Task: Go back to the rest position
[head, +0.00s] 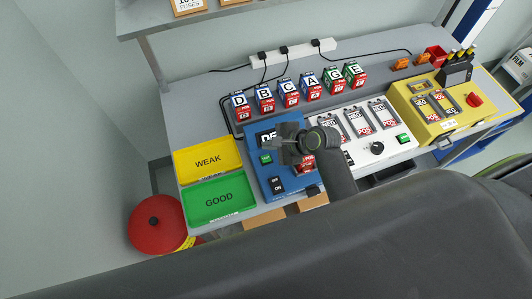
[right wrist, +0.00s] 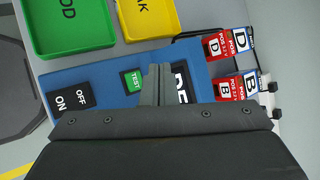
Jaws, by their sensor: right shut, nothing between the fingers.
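My right gripper (head: 268,144) is over the blue tester box in the head view, with its arm coming up from below. In the right wrist view its fingers (right wrist: 157,82) are together and empty, above the blue panel (right wrist: 100,72) beside the green TEST button (right wrist: 133,81). The arm hides part of the blue box, including some of its label and a red-labelled item on it. My left gripper is not seen in either view.
Yellow WEAK (head: 208,142) and green GOOD (head: 246,204) trays lie left of the blue box. Lettered batteries (head: 288,93) stand in a row behind. A white charger (head: 376,147) and yellow station (head: 460,119) are to the right. A red round object (head: 146,222) stands below left.

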